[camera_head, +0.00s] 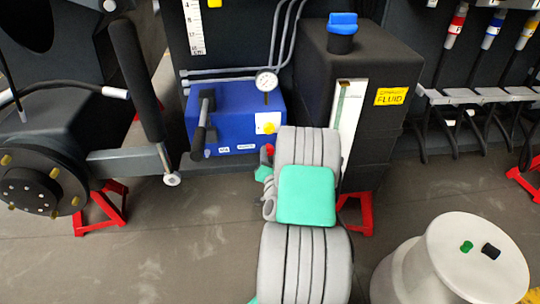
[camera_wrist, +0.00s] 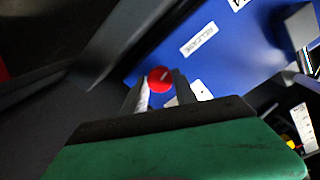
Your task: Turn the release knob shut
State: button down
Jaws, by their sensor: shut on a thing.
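The release knob (camera_wrist: 160,79) is a small red round knob with a pale mark on its face. In the wrist view it sits between the two fingertips of my gripper (camera_wrist: 161,92), which is shut on it. In the head view a bit of the red knob (camera_head: 269,149) shows at the lower right front of the blue pump unit (camera_head: 236,122), beside my gripper, and my grey and green arm hides the rest. The blue face carries a white label reading RELEASE (camera_wrist: 199,40).
A black lever handle (camera_head: 203,122) stands at the unit's left, and a round gauge (camera_head: 266,81) is on top. A black fluid tank (camera_head: 375,80) with a blue cap stands close at the right. A white round stand (camera_head: 440,265) is at lower right.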

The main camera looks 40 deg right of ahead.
jog(key=m, duration=1)
jog(key=shift+m, duration=0.3)
jog(key=m, duration=0.2)
jog(key=m+p, duration=0.1)
jog(key=m, duration=0.2)
jog(key=shift+d+t+y, duration=0.1)
jog(key=shift+t+y, duration=0.2)
jog(key=shift+s+m+p, duration=0.1)
jog(key=shift+m+p, duration=0.65)
jog(key=shift+m, duration=1.65)
jog(key=shift+f, duration=0.1)
jog(key=c, duration=1)
grip_release()
jog(key=shift+o, duration=0.2)
